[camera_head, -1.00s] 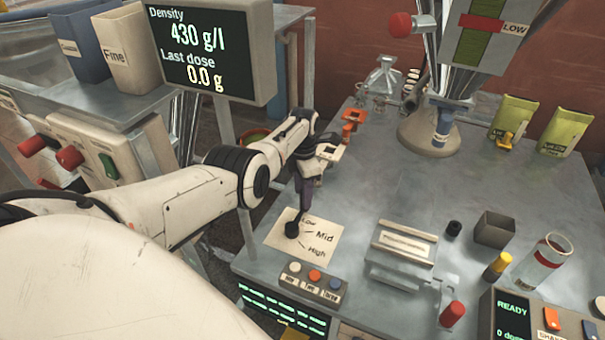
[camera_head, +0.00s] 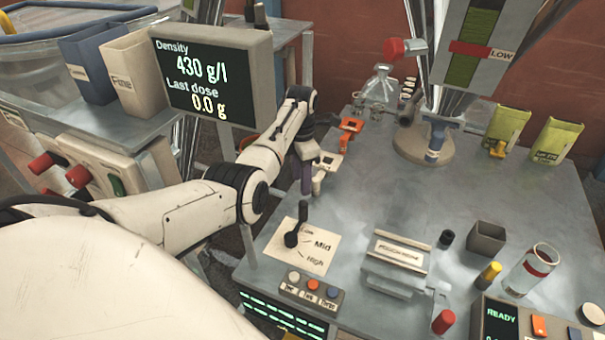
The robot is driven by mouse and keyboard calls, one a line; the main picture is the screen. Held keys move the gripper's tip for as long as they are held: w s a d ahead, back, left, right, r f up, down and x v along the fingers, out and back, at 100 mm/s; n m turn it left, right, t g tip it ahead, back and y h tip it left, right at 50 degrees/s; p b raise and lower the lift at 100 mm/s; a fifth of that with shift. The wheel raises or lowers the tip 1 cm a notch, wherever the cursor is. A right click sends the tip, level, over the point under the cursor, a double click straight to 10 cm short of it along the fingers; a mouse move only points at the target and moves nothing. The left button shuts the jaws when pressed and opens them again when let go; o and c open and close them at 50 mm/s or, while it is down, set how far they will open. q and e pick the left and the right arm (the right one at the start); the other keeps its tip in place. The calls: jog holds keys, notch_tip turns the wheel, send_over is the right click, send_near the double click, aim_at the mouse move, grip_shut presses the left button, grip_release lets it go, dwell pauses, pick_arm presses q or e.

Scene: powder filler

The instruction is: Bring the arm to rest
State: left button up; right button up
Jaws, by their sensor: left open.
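My left arm comes in from the left, and its gripper (camera_head: 313,184) hangs fingers down over the table behind the dial lever. The gripper is open and empty, apart from the lever. The black lever (camera_head: 302,216) stands on a white plate (camera_head: 316,258) marked Low, Mid and High. Its round base sits at the left of the plate and its handle points up and back, near the Low label. My right gripper is not in view.
The density screen (camera_head: 212,75) stands on a side bench left of my forearm. An orange holder (camera_head: 350,125) is just behind my gripper. A three-button box (camera_head: 311,290), a clamp block (camera_head: 398,250) and a dark square cup (camera_head: 486,238) stand on the table. The table's middle is clear.

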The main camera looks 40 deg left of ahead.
pick_arm(q)
jog(key=s+d+f+m+t+y, duration=0.1)
jog(key=s+d+f+m, duration=0.25)
jog(key=s+m, duration=0.45)
jog(key=s+d+f+m+t+y, duration=0.1)
jog(key=s+d+f+m+y, duration=0.15)
jog(key=s+f+m, duration=0.4)
jog(key=s+d+r+m+t+h, duration=0.15)
jog(key=s+d+r+m, duration=0.25)
jog(key=s+d+m, duration=0.45)
jog(key=s+d+r+m+h, duration=0.2)
jog(key=s+d+r+m, duration=0.3)
jog(key=s+d+m, duration=0.3)
jog(key=w+d+f+t+h, duration=0.1)
jog(key=d+f+t, duration=0.1)
jog(key=f, duration=0.4)
jog(key=w+d+f+m+t+h, duration=0.1)
jog(key=d+f+t, duration=0.1)
jog(key=f, duration=0.4)
jog(key=shift+w+d+f+t, duration=0.3)
jog(key=shift+w+t, duration=0.05)
jog(key=shift+t, duration=0.2)
